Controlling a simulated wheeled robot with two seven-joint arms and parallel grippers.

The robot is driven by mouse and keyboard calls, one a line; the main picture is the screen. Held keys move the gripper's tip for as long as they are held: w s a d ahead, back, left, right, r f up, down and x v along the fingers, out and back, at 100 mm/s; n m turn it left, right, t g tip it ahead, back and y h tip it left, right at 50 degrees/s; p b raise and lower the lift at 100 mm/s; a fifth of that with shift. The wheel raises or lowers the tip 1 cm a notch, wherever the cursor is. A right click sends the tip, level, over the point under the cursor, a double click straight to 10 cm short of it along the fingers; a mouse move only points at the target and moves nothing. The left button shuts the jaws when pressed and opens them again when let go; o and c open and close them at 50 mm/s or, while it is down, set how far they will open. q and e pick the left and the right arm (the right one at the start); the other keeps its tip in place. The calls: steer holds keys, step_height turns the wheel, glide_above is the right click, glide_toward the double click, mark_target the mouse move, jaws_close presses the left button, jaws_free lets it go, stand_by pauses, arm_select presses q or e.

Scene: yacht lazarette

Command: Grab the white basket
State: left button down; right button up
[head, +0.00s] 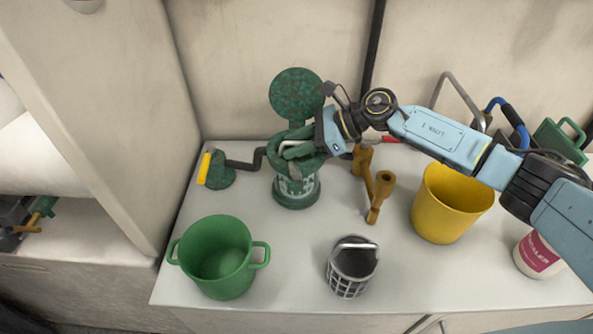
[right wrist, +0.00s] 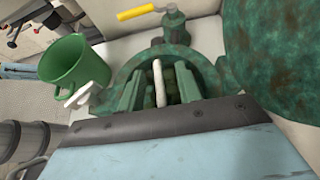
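A green, mottled strainer housing (head: 296,198) stands on the counter with its round lid (head: 297,93) raised behind it. A pale lattice shows through its lower side. My right gripper (head: 300,150) is at the strainer's mouth. In the right wrist view my right gripper (right wrist: 158,88) has its green fingers apart, with a slim white handle (right wrist: 159,82) between them; contact does not show. The basket body below is mostly hidden. A second basket, grey lattice with a pale handle (head: 352,280), stands on the counter in front. My left gripper is not in view.
A green bucket (head: 215,262) stands front left, and a yellow bucket (head: 447,215) stands right under my arm. A yellow-handled crank (head: 205,168), brown tools (head: 380,190) and a white tub (head: 535,258) are nearby. Bare counter lies between the green bucket and the grey basket.

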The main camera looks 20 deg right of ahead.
steer(key=shift+c, duration=0.3)
jaws_close()
steer(key=shift+r, duration=0.15)
